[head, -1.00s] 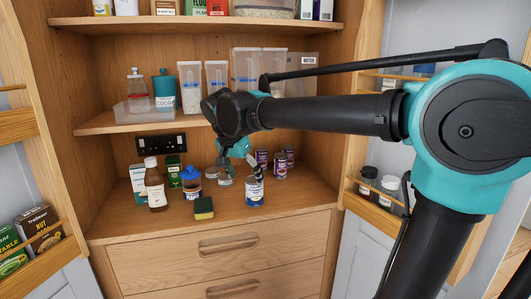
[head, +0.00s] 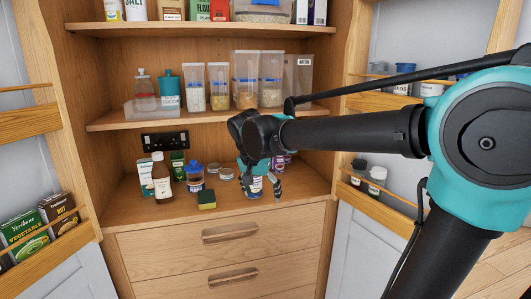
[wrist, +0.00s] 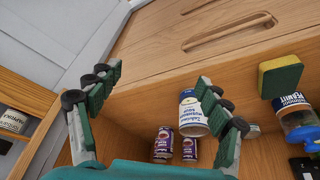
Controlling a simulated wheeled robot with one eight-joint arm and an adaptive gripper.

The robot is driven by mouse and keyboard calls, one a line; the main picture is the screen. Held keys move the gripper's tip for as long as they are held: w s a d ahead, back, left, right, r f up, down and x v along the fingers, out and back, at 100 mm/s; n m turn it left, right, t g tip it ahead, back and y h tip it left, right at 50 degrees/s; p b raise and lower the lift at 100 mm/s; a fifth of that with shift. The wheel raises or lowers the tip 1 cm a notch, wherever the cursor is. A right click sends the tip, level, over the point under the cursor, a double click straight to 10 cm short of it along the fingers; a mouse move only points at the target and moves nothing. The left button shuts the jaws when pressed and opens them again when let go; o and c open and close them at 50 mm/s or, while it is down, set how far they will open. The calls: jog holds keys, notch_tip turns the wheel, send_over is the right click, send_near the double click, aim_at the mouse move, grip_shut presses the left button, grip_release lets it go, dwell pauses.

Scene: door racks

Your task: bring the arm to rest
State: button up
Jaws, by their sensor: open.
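My gripper (head: 262,188) is in front of the cupboard's lower worktop in the head view, with its fingers pointing down. In the wrist view my gripper (wrist: 160,105) has its two padded fingers spread wide, with nothing held between them. A white and blue tin (head: 255,186) stands on the worktop behind the fingers, partly hidden by them. The same tin (wrist: 191,115) shows in the wrist view near one finger; I cannot tell whether they touch.
A sponge (head: 206,199), a brown bottle (head: 162,180) and a blue-lidded jar (head: 195,180) stand left of my gripper. Purple tins (wrist: 163,142) stand farther back. A middle shelf (head: 110,122) is above, drawers (head: 225,240) below. Door racks (head: 380,203) flank the cupboard.

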jog(key=s+d+f+n+y, duration=0.1)
jog(key=s+d+f+n, duration=0.1)
jog(key=s+d+f, duration=0.5)
jog(key=s+d+f+n, duration=0.2)
jog(key=s+d+f, duration=0.5)
jog(key=d+f, duration=0.6)
jog(key=shift+s+f+n+t+y, duration=0.2)
jog(key=shift+f+n+t+y, duration=0.15)
jog(key=shift+f, duration=0.3)
